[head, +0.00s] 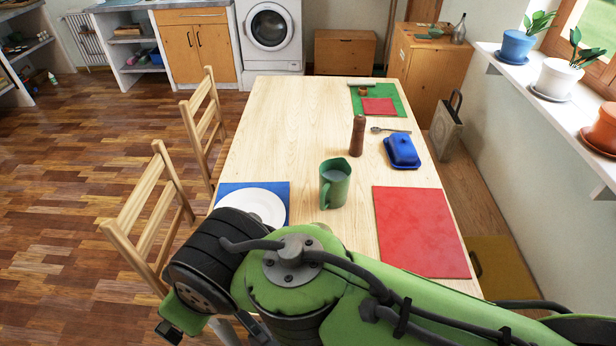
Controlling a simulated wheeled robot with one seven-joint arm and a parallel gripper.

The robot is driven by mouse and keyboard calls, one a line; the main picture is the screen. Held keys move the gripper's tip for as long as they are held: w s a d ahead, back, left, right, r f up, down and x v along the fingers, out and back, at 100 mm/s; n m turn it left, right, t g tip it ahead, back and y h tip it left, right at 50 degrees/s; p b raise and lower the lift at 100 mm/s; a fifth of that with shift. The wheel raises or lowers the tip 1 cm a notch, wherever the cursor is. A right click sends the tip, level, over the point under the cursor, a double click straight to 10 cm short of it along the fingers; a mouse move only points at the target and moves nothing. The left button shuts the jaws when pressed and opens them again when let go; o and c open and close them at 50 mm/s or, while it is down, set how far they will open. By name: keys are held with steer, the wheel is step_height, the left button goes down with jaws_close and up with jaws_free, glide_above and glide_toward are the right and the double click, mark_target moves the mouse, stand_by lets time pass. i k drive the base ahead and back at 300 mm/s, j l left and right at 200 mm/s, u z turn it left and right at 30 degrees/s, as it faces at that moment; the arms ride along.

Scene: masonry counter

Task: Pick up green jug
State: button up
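The green jug (334,184) stands upright on the wooden table (285,125), near the middle. The arm's end is at the lower left, where only a small dark part shows at the bottom edge. The fingers cannot be made out, so I cannot tell whether my gripper is open or shut.
A brown pepper mill (357,136), a spoon (390,130) and a blue butter dish (402,151) stand behind and right of the jug. A white plate (254,206) lies left on a blue mat. A red mat (420,232) lies right. Two chairs (150,215) stand left.

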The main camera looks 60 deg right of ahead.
mark_target(334, 173)
steer(key=z, duration=2.4)
